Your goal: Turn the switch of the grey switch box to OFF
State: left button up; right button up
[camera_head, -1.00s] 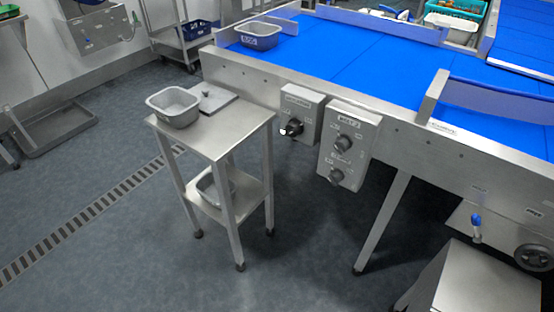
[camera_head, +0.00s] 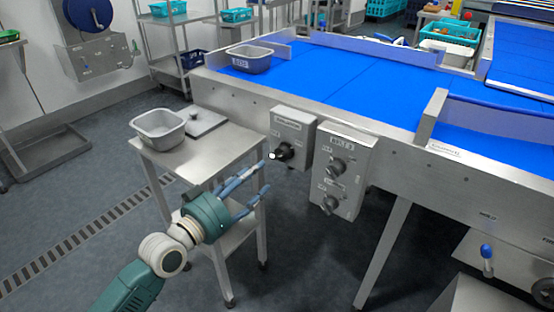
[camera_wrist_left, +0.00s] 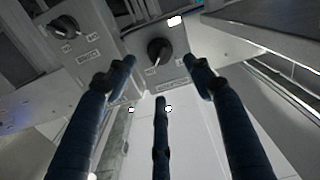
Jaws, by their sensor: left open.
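A grey switch box (camera_head: 291,126) with one black rotary switch (camera_head: 284,152) hangs on the conveyor's side. The switch has a pale tip at its lower left; its labels are too small to read. In the left wrist view the switch (camera_wrist_left: 160,50) shows on its box, beyond my fingers. My left gripper (camera_head: 263,178) is open and empty, its blue fingers pointing toward the switch from the lower left. In the left wrist view the gripper (camera_wrist_left: 159,72) has its fingers spread around the line to the switch; I see no clear contact. My right gripper is not in view.
A larger grey box (camera_head: 343,170) with two knobs hangs just right of the switch box. A steel side table (camera_head: 200,158) with a grey tub (camera_head: 158,130) and a flat plate (camera_head: 203,121) stands left, close to my left arm. The blue conveyor (camera_head: 340,75) lies behind.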

aim_at(278, 158)
pick_arm(q)
jog(key=b+x, duration=0.1)
jog(key=x, duration=0.8)
jog(key=shift+s, duration=0.1)
jog(key=shift+w+d, duration=0.4)
jog(key=shift+w, duration=0.15)
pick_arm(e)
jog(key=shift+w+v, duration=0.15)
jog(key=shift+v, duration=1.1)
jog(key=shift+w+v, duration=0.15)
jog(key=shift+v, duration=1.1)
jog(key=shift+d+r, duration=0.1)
pick_arm(q)
jog(key=shift+f, duration=0.1)
jog(key=c, duration=1.1)
